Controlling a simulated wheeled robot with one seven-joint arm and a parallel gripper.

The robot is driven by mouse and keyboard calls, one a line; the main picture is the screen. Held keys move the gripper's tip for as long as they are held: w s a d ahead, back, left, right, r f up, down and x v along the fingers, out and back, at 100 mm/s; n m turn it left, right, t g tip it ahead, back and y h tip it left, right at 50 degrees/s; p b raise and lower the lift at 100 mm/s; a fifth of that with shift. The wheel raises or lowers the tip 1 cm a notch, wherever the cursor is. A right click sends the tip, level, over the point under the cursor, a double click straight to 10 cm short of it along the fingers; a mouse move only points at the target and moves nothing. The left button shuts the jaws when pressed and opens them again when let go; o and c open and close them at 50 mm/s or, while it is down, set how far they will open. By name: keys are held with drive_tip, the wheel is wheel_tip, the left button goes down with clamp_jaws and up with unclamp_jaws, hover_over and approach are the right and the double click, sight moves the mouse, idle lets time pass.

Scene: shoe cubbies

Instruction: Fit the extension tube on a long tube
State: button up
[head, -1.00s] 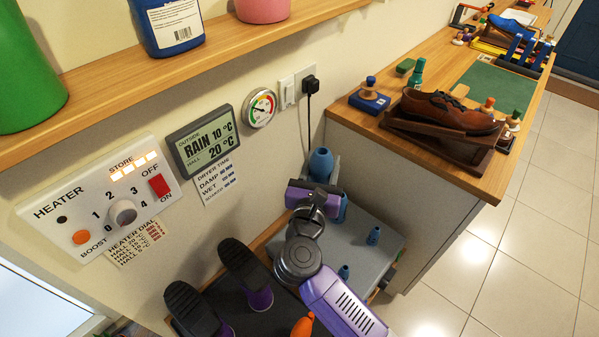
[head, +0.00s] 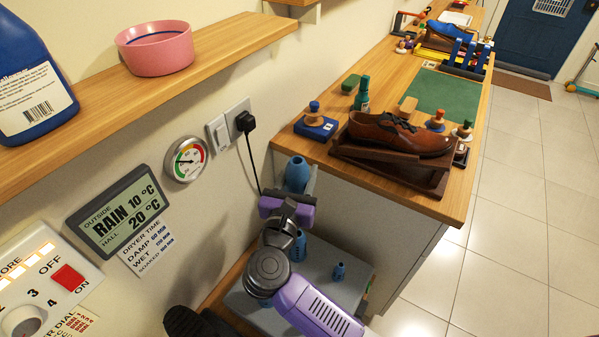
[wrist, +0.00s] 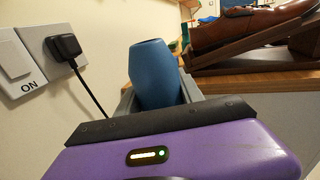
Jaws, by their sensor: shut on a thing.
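A blue extension tube (head: 298,173) stands roughly upright in my gripper (head: 300,186), which is shut on it. In the wrist view the tube (wrist: 155,75) shows between the grey fingers; its lower end is hidden behind the purple gripper body. The grey dryer box (head: 318,283) is below, against the wall. A blue tube (head: 298,247) stands on it, partly hidden by my arm, and a short blue tube (head: 339,271) stands farther right. I cannot tell whether the held tube touches any tube below.
The wooden bench (head: 455,185) is close on the right, with a brown shoe (head: 398,134) on a dark stand. A black plug (head: 245,121) and its cable hang on the wall to the left. A shelf (head: 130,80) is above left. The tiled floor at right is clear.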

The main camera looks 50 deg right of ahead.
sight(300, 190)
drive_tip(key=shift+f, duration=0.15)
drive_tip(key=shift+a+f+b, duration=0.1)
drive_tip(key=shift+f+b, duration=2.5)
drive_tip(key=shift+f, duration=0.2)
drive_tip(key=shift+f+b, duration=5.05)
drive_tip(key=shift+f, duration=0.6)
